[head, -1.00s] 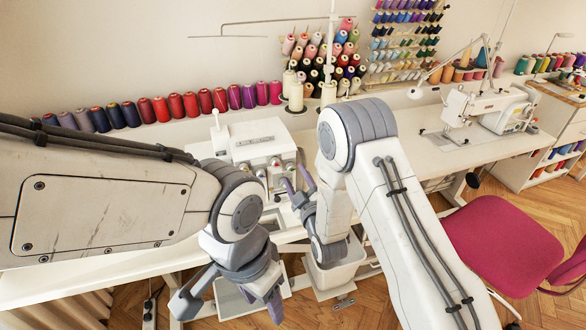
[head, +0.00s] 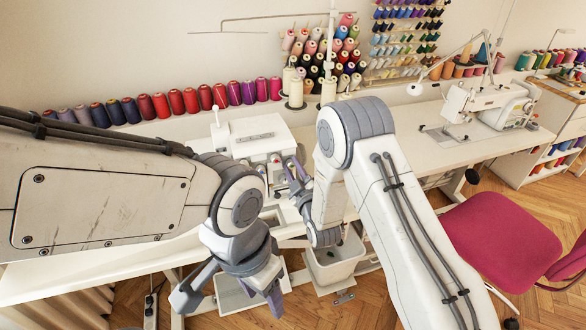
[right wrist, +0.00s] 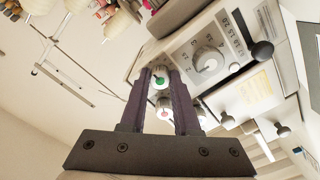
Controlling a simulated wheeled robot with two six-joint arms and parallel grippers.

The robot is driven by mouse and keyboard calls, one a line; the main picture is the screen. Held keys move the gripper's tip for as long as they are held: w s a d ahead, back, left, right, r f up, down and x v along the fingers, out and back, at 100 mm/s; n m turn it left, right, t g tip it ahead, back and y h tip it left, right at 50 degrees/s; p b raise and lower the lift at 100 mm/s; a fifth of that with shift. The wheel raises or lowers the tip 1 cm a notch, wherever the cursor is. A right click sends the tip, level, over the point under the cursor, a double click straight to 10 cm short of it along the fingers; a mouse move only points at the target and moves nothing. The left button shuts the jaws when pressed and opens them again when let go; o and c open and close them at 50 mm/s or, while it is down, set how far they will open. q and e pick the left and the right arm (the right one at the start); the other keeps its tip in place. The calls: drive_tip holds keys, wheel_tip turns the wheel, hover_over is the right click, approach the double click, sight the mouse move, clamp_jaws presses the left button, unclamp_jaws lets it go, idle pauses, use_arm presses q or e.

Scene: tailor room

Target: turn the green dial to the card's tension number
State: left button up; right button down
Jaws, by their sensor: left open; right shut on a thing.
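The green dial (right wrist: 161,82) is a small white knob with a green centre on the front of the white overlock machine (head: 257,141). In the right wrist view my right gripper (right wrist: 161,76) has a finger on each side of it and is shut on it. The gripper also shows at the machine's front in the head view (head: 294,172), where the dial is hidden. A pale printed sheet (right wrist: 250,92), possibly the card, shows beside the dials; its number is unreadable. My left gripper (head: 230,298) is open and empty, low in front of the table edge.
A pink-centred dial (right wrist: 164,108) sits close to the green one. A large numbered dial (right wrist: 207,62) is on the machine's side. A white bin (head: 335,257) hangs below the table. Thread cones (head: 190,101) line the back.

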drive_tip(key=shift+f+m+b, duration=0.15)
drive_tip(key=shift+m+b, duration=1.1)
drive_tip(key=shift+m, duration=0.05)
drive_tip(key=shift+m+b, duration=1.05)
drive_tip(key=shift+m, duration=0.45)
drive_tip(key=c, duration=0.6)
unclamp_jaws()
drive_tip(key=shift+c, duration=0.2)
drive_tip(key=shift+s, duration=0.1)
drive_tip(key=b+v, duration=0.2)
drive_tip(key=v, duration=0.8)
drive_tip(key=shift+s, duration=0.2)
